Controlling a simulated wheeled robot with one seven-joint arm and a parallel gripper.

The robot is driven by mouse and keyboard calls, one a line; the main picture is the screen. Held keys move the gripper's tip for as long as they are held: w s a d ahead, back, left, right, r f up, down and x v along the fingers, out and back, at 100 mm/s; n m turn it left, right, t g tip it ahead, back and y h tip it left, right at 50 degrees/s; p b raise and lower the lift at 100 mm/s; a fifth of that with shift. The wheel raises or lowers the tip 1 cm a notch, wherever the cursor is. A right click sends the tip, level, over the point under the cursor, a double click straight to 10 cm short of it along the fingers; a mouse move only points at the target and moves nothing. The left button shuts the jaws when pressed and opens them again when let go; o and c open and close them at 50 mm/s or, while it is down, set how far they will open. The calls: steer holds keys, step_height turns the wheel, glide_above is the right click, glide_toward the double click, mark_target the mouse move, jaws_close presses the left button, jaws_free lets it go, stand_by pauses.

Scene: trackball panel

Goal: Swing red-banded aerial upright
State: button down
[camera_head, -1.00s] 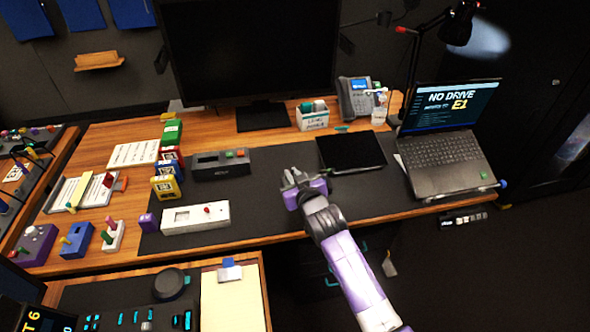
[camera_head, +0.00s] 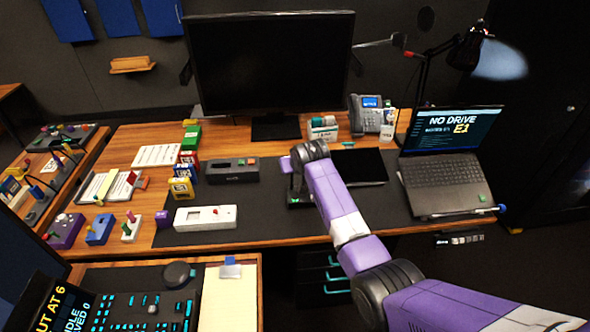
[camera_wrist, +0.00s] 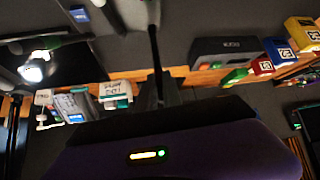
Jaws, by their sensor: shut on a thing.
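My gripper (camera_head: 297,190) is low over the dark desk mat, just left of the black tablet, pointing down. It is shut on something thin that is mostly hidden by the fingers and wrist. A small dark unit (camera_head: 300,203) with a greenish edge shows at the fingertips. In the wrist view a dark upright shape (camera_wrist: 155,60) runs up the middle; I cannot tell whether it is finger or aerial. No red band can be made out on it, so the aerial's tilt is unclear.
The black tablet (camera_head: 358,167) and the laptop (camera_head: 445,180) are on the right. A black box with coloured buttons (camera_head: 232,171) and a white panel (camera_head: 205,218) lie left. The monitor (camera_head: 268,60) stands behind. Bare mat (camera_head: 265,205) lies left of my gripper.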

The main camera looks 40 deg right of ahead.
steer(key=shift+w+d, duration=0.15)
stand_by(0.3)
steer(key=c, duration=1.5)
jaws_free()
steer(key=shift+r, duration=0.15)
steer(key=v, duration=0.7)
steer(key=shift+r, duration=0.3)
